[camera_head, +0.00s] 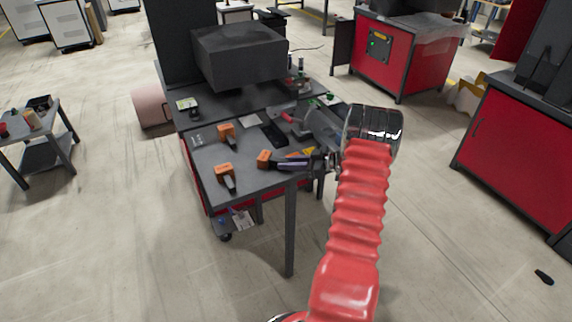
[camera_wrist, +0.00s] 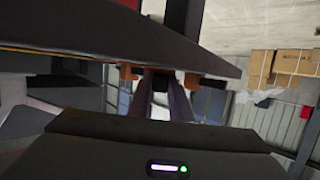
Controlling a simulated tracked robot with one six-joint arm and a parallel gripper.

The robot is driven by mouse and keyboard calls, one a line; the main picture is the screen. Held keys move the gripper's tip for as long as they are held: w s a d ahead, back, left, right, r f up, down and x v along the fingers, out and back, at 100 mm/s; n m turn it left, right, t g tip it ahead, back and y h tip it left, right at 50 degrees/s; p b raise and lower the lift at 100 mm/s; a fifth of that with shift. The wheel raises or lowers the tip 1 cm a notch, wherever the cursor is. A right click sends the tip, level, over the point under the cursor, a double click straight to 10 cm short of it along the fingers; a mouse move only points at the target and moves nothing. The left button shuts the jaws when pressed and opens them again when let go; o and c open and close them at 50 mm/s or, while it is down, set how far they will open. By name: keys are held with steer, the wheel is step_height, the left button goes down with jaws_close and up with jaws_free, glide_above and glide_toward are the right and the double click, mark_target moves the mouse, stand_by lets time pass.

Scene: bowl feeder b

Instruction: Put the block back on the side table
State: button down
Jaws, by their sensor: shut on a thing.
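The block (camera_head: 264,158) is orange with a dark part, at the front of the grey table (camera_head: 262,187) in the head view. My gripper (camera_head: 278,162) reaches in from the right and is shut on it. Whether the block touches the tabletop or hangs just above it is unclear. In the wrist view, orange parts of the block (camera_wrist: 191,80) show on both sides of the gripper's fingers (camera_wrist: 160,100); its middle is hidden. Two similar orange-and-dark blocks lie on the table, one behind (camera_head: 226,132) and one nearer the front left edge (camera_head: 224,171).
A dark machine (camera_head: 240,55) stands at the table's back. A small grey side table (camera_head: 52,137) holding several items stands far left. The floor between is clear.

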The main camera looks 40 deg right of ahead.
steer(key=c, duration=1.6)
jaws_free()
steer(key=v, duration=1.2)
steer(key=shift+a+r, duration=0.1)
